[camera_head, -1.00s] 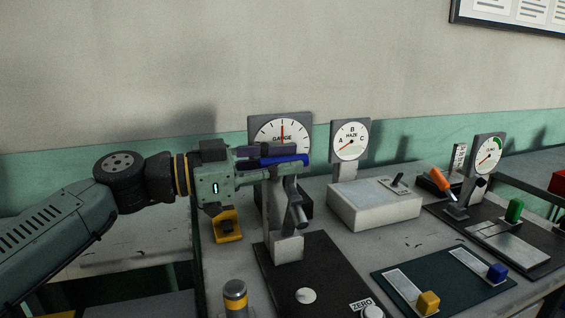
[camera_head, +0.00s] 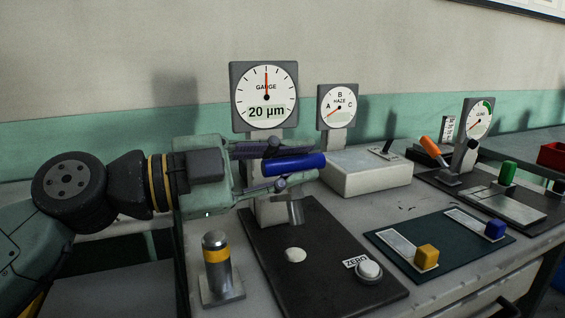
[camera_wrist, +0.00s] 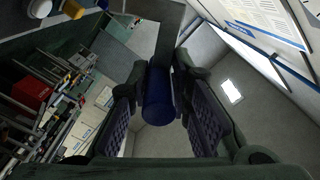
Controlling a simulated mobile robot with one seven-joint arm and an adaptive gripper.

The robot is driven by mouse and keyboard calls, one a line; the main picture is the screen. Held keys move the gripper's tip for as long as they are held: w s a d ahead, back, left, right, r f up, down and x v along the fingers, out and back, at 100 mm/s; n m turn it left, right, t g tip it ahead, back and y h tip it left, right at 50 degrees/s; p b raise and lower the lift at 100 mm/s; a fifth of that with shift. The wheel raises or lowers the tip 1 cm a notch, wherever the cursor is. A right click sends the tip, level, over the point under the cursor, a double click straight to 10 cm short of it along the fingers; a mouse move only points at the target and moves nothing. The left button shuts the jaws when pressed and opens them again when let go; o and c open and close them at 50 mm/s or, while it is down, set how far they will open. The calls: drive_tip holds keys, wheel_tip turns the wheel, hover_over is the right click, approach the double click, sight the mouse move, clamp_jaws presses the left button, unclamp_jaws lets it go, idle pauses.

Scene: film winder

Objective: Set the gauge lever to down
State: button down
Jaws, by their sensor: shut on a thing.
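The gauge (camera_head: 265,90) has a round white dial with a red needle pointing straight up and a label reading 20 µm. Its blue lever handle (camera_head: 297,164) sticks out to the right below the dial, nearly level. My gripper (camera_head: 284,166) is shut around the blue handle, one finger above it and one below. In the wrist view the blue handle (camera_wrist: 158,98) lies between my two fingers (camera_wrist: 158,100). The lever's pivot end is hidden behind my gripper. A grey spindle (camera_head: 296,211) hangs under it, above the dark gauge base (camera_head: 320,255).
A ZERO button (camera_head: 369,269) sits on the base's front right. A yellow-banded post (camera_head: 218,262) stands at left. The haze meter box (camera_head: 368,174) is behind right, and a green plate (camera_head: 400,243) with yellow and blue knobs is at right.

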drive_tip(key=shift+s+d+f+m+b, duration=0.25)
drive_tip(key=shift+s+f+m+b, duration=0.45)
drive_tip(key=shift+f+b, duration=0.3)
drive_tip(key=shift+s+d+f+m+b, duration=0.2)
drive_tip(key=shift+s+f+m+b, duration=0.4)
drive_tip(key=shift+f+m+b, duration=0.3)
drive_tip(key=c, duration=1.5)
unclamp_jaws()
drive_tip(key=shift+a, duration=0.1)
drive_tip(key=v, duration=1.2)
